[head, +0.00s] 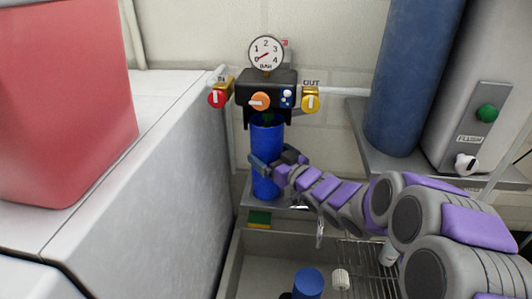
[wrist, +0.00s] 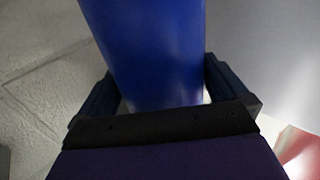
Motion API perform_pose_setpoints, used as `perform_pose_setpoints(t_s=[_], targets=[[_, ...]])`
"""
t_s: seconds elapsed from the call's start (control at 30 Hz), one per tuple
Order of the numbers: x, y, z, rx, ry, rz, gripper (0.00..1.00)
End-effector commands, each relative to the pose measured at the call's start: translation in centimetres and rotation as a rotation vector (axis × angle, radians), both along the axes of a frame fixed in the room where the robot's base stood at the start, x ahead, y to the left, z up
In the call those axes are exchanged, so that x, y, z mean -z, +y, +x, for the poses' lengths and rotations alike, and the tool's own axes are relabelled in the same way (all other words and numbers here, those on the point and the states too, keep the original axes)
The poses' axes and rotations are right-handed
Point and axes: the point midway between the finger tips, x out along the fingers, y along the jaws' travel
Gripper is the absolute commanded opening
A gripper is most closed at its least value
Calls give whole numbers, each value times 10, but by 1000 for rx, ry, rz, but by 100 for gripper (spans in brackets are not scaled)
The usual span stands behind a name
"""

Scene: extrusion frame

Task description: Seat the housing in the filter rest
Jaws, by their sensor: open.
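The blue cylindrical housing (head: 266,136) is upright under the black filter head (head: 268,88) with the round gauge. Its upper rim is just below the head, and a dark green part shows at the top. Its lower end is close to a grey ledge; I cannot tell if it touches. My gripper (head: 272,163) is around the housing's lower half, with the jaws apart. In the wrist view the housing (wrist: 150,50) stands between the two dark fingers (wrist: 158,92); contact is unclear. I cannot pick out the filter rest for certain.
A sink (head: 262,262) lies below, with a wire rack (head: 370,262), a second blue cylinder (head: 309,282) and a white ribbed piece (head: 340,278). A yellow-green sponge (head: 259,219) is at its back edge. A red container (head: 65,105) stands left; a large blue tank (head: 408,80) stands right.

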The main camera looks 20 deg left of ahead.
Motion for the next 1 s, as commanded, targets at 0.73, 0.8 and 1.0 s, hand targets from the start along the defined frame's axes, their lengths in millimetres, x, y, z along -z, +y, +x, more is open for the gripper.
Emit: perform_pose_setpoints(t_s=[0.73,0.8,1.0], targets=[[0,-86,-53,-1,2,0,100],[0,-86,-53,-1,2,0,100],[1,-89,-52,12,4,-12,100]])
